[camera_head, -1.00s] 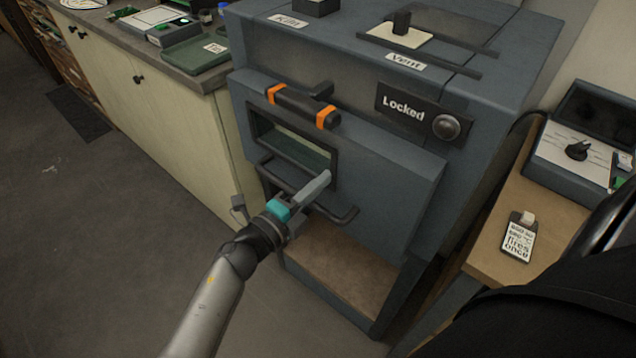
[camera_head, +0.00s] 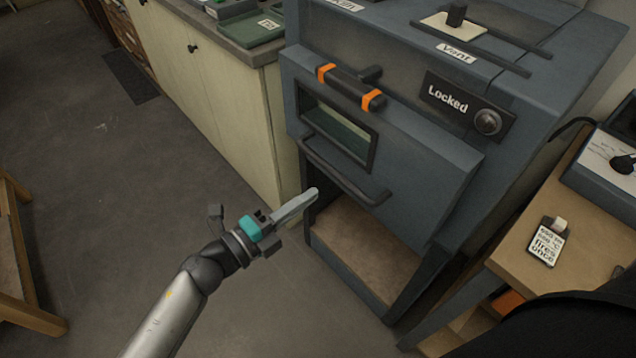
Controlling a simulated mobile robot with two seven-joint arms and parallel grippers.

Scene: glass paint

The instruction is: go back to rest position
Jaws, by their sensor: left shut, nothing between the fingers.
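My left gripper (camera_head: 314,192) is shut and empty. It points up and to the right, in front of the kiln and beside the left end of its lower handle bar (camera_head: 345,174), with no clear contact. The grey kiln (camera_head: 400,150) has a front door with a dark window (camera_head: 338,132) and a black handle with orange bands (camera_head: 350,88). A plate on its front reads "Locked" (camera_head: 447,98), next to a round knob (camera_head: 487,122). My right gripper is not in view; a dark shape at the lower right hides that corner.
A cream cabinet (camera_head: 225,120) with a green tray (camera_head: 250,30) on top stands left of the kiln. A wooden table (camera_head: 570,250) with a tag (camera_head: 546,243) is at right. A wooden frame (camera_head: 20,260) stands at far left. The floor (camera_head: 110,200) between is clear.

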